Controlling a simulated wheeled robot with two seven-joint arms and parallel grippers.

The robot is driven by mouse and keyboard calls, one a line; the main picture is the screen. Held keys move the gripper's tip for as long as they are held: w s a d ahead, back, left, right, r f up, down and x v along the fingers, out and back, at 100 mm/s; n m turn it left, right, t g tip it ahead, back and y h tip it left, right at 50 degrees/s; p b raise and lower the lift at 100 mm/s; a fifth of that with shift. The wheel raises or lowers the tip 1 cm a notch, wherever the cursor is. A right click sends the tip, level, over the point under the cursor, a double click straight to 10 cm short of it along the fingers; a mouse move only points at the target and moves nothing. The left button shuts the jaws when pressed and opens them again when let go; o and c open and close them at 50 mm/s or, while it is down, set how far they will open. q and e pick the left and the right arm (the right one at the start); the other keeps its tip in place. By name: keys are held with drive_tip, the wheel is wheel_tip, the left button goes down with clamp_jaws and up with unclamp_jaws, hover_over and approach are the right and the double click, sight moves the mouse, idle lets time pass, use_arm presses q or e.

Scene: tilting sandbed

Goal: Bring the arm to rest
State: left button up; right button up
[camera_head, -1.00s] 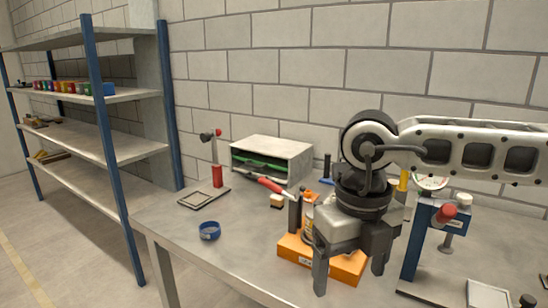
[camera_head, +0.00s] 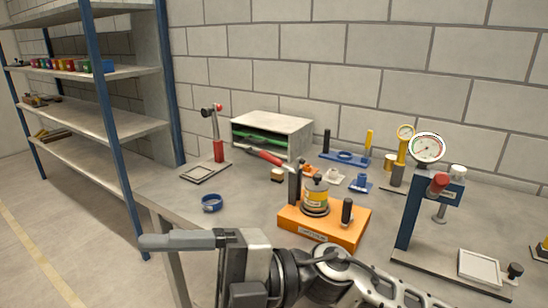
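My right arm (camera_head: 330,275) comes in from the lower right, low in front of the table. Its gripper (camera_head: 150,242) points left, in front of the table's near edge in the picture. A long grey finger shows side on; the other finger cannot be made out clearly, so the opening is unclear. Nothing is seen held. The orange base (camera_head: 343,232) stands on the table behind the arm, bearing a dark-and-yellow canister (camera_head: 316,197) and a black-topped post (camera_head: 347,212). My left gripper is not in view.
A blue press stand (camera_head: 407,215) with a gauge (camera_head: 428,148) is at right. Shelving (camera_head: 110,130) stands left; bare floor lies in front of it.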

drive_tip(key=w+d+f+m+t, duration=0.25)
drive_tip(key=w+m+t, duration=0.25)
drive_tip(key=m+t, duration=0.4)
drive_tip(key=w+d+f+m+t, duration=0.2)
drive_tip(key=w+d+m+t, duration=0.2)
drive_tip(key=m+t, duration=0.5)
drive_tip(key=w+d+f+m+t+h, duration=0.2)
drive_tip(key=d+f+m+t+h, duration=0.35)
drive_tip(key=f+m+h, duration=0.35)
drive_tip(key=s+d+f+m+g+h, duration=0.2)
drive_tip(key=s+d+f, duration=0.2)
drive_tip(key=f, duration=0.4)
drive_tip(key=s+d+f+m+g+h, duration=0.2)
drive_tip(key=s+d+f+g+h, duration=0.1)
drive_tip(key=f, duration=0.5)
drive_tip(key=s+d+f+m+g+h, duration=0.2)
drive_tip(key=s+d+f+m+h, duration=0.1)
drive_tip(key=s+d+f, duration=0.3)
drive_tip(key=shift+d+f, duration=0.7)
drive_tip(key=shift+f, duration=0.2)
